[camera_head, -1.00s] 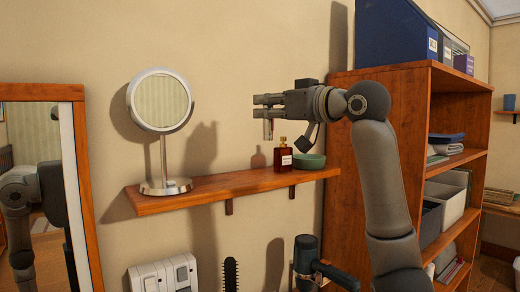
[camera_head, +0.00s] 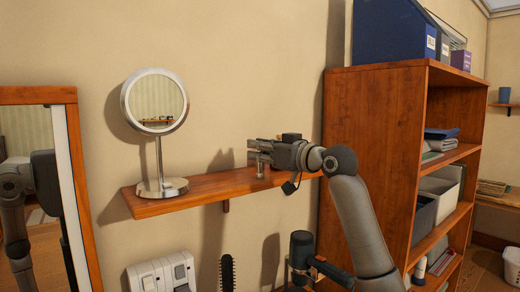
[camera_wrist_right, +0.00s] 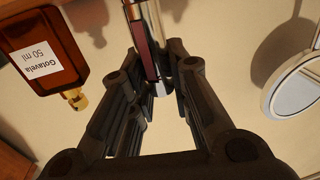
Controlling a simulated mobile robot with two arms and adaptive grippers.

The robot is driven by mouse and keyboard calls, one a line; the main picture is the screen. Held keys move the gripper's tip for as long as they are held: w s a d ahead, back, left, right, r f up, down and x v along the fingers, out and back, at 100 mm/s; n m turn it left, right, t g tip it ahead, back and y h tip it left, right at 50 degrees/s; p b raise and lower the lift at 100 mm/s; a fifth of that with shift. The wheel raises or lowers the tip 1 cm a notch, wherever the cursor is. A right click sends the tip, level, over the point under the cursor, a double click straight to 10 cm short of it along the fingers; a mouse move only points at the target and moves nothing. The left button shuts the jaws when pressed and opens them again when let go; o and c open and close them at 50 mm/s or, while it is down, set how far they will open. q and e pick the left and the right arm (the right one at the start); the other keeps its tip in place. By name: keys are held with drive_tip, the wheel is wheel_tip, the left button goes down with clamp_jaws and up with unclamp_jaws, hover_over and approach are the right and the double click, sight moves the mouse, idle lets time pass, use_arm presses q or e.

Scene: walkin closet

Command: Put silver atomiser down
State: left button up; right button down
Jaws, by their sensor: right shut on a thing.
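The silver atomiser (camera_head: 260,170) is a slim upright cylinder below my right gripper (camera_head: 255,148). My right gripper is shut on it over the wooden wall shelf (camera_head: 205,190). The atomiser's lower end is at or just above the shelf top; I cannot tell if it touches. In the right wrist view the atomiser (camera_wrist_right: 160,40), shiny with a dark red strip, sits between the fingertips (camera_wrist_right: 156,65). My left gripper is not in view.
An amber perfume bottle (camera_wrist_right: 42,50) stands close beside the grip in the wrist view; my arm hides it in the head view. A round mirror (camera_head: 155,105) stands on the shelf's left part. Bare shelf lies between. A tall bookcase (camera_head: 375,120) stands right.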

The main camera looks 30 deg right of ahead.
drive_tip(key=c, duration=1.3)
unclamp_jaws()
drive_tip(key=shift+f, duration=0.1)
drive_tip(key=shift+c, duration=0.2)
drive_tip(key=shift+r, duration=0.25)
drive_tip(key=shift+s+f, duration=0.2)
drive_tip(key=shift+s, duration=0.15)
drive_tip(key=b+v, duration=0.4)
drive_tip(key=v, duration=0.7)
drive_tip(key=shift+s+b, duration=0.2)
drive_tip(key=shift+b, duration=0.1)
drive_tip(key=shift+r, duration=0.15)
